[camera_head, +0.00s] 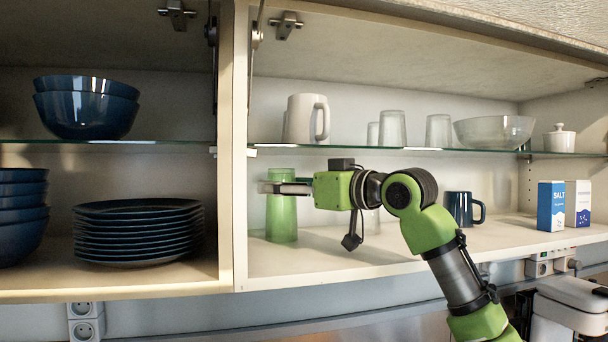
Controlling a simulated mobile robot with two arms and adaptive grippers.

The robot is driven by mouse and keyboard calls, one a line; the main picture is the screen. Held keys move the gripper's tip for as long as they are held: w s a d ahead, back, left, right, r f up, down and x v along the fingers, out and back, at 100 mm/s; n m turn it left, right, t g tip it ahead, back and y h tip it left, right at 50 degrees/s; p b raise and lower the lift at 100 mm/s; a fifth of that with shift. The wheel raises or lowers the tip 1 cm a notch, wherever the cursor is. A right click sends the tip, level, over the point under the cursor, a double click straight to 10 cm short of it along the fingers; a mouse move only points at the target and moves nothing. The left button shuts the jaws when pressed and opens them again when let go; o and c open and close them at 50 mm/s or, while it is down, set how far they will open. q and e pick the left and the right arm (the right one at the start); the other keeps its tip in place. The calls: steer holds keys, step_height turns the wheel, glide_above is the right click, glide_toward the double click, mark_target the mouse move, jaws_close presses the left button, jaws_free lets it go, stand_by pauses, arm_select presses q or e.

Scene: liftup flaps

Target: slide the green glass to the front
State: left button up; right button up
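The green glass (281,222) stands upright on the lower shelf of the right cabinet section, close to the vertical divider. My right gripper (285,187) reaches in from the right at the height of the glass's upper part. A pale finger crosses in front of the glass and covers a band of it. The other finger is not clearly seen, so I cannot tell whether the fingers are around the glass or touch it. My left gripper is not in view.
The divider (240,150) stands just left of the glass. A glass shelf (350,149) with a white mug (305,118) and clear glasses lies above. A dark blue mug (462,208) and a salt box (551,206) stand to the right. The shelf front is bare.

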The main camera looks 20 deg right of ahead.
steer(key=shift+w+a, duration=0.2)
steer(key=shift+w, duration=0.25)
steer(key=c, duration=1.4)
steer(key=shift+s+f, duration=0.1)
